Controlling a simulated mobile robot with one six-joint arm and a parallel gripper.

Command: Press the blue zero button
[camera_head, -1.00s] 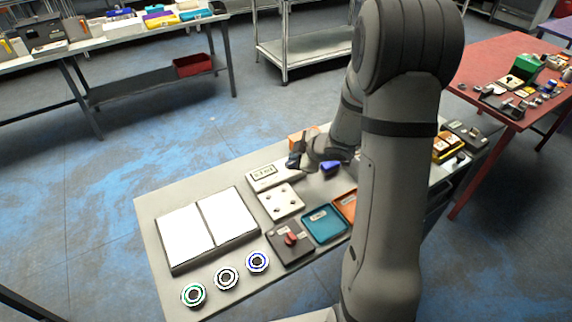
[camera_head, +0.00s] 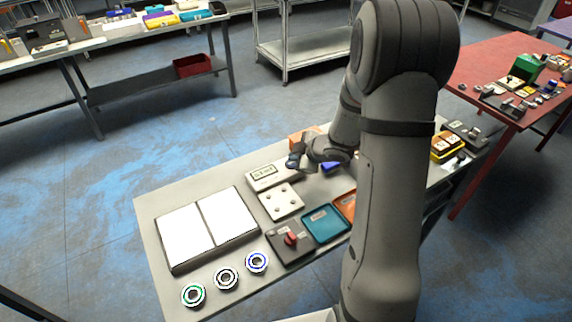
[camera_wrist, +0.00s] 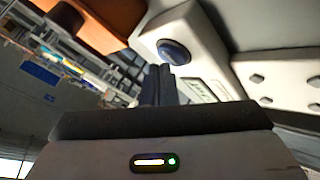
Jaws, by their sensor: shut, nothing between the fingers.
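The blue button (camera_wrist: 174,52) is a round dome on the white display box (camera_wrist: 192,28), near one end of its top. The display box (camera_head: 262,176) also shows in the head view, with its small screen facing up. My gripper (camera_wrist: 158,70) is shut and empty. Its dark fingertips are right by the near edge of the button in the wrist view; I cannot tell whether they touch it. In the head view my gripper (camera_head: 293,163) is at the right end of the box and the button is hard to tell apart from the fingertips.
A white plate with several knobs (camera_head: 281,202) lies in front of the display box. An orange block (camera_head: 303,137) stands behind it. A teal tray (camera_head: 324,224) and a dark switch box (camera_head: 290,243) are nearer. Round rings (camera_head: 227,278) lie at the table's front.

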